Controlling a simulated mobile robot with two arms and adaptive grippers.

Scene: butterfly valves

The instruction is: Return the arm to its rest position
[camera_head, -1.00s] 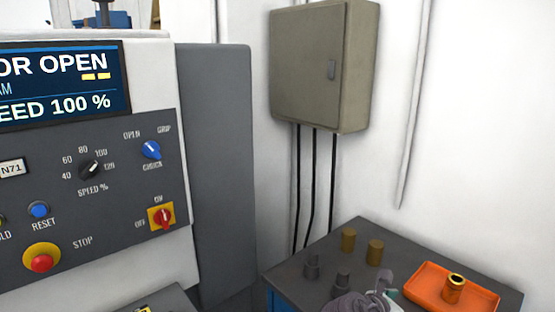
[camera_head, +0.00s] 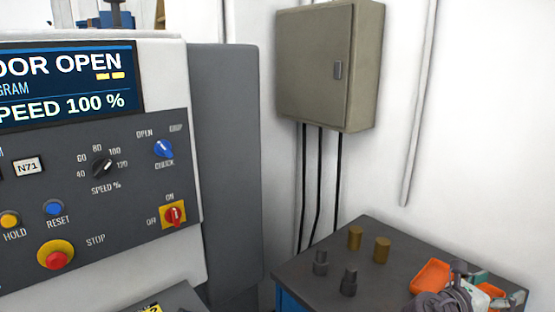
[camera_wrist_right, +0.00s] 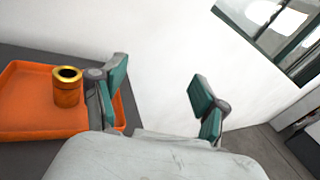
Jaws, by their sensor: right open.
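My right gripper (camera_wrist_right: 158,95) is open and empty in the right wrist view, with its green-padded fingers apart against the white wall. In the head view it shows at the lower right (camera_head: 468,283), in front of the orange tray (camera_head: 432,275) and partly hiding it. In the right wrist view the orange tray (camera_wrist_right: 25,110) is at the left, holding an upright brass cylinder (camera_wrist_right: 68,88) with an open top. The left finger overlaps the tray's right edge in that picture. The cylinder is hidden in the head view. My left gripper is not in view.
The dark table (camera_head: 330,250) carries two brass cylinders (camera_head: 382,249) and two dark grey parts (camera_head: 349,282) left of the gripper. A control panel (camera_head: 100,190) stands at the left. A grey cabinet (camera_head: 325,70) hangs on the wall, with cables running down behind the table.

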